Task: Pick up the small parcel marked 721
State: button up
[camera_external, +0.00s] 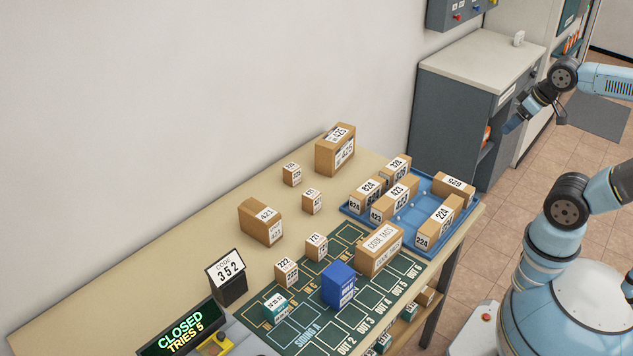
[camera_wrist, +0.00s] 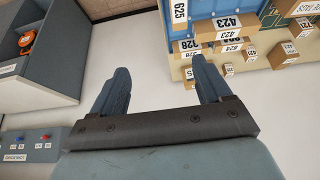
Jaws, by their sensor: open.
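The small parcel that appears marked 721 (camera_external: 316,247) is a brown cardboard cube with a white label. It sits on the table near the top edge of the green mat, just up and right of the small parcel marked 222 (camera_external: 287,272). My gripper (camera_external: 535,120) is in the air at the upper right, beyond the table's right end and far from the parcel. In the wrist view its two fingers (camera_wrist: 160,66) are spread with nothing between them. Small parcels show at the upper right there, and one of them (camera_wrist: 249,55) may be 721, but its label is too small to be sure.
A taller box marked CODE TAGS (camera_external: 380,250) stands right of the parcel, and a blue box (camera_external: 338,286) stands below it. A small parcel (camera_external: 312,201) stands behind. A blue tray (camera_external: 410,245) holds several larger parcels. A grey cabinet (camera_external: 455,130) stands beyond the table.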

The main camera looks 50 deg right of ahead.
jog(key=w+a+r+g, duration=0.1)
jog(key=w+a+r, duration=0.1)
jog(key=w+a, duration=0.35)
jog(key=w+a+r+g, duration=0.1)
jog(key=w+a+r, duration=0.15)
jog(key=w, duration=0.55)
jog(key=g, duration=0.4)
send_over(317, 239)
notch_tip(317, 239, down, 20)
jog(key=shift+n, duration=0.4)
notch_tip(317, 239, down, 8)
jog(key=shift+f, duration=0.1)
jog(key=shift+w+a+f, duration=0.1)
jog(key=shift+w+f, duration=0.05)
jog(key=shift+f, duration=1.15)
jog(key=shift+w+a+f, duration=0.1)
jog(key=shift+f, duration=1.2)
jog(key=c, duration=1.1)
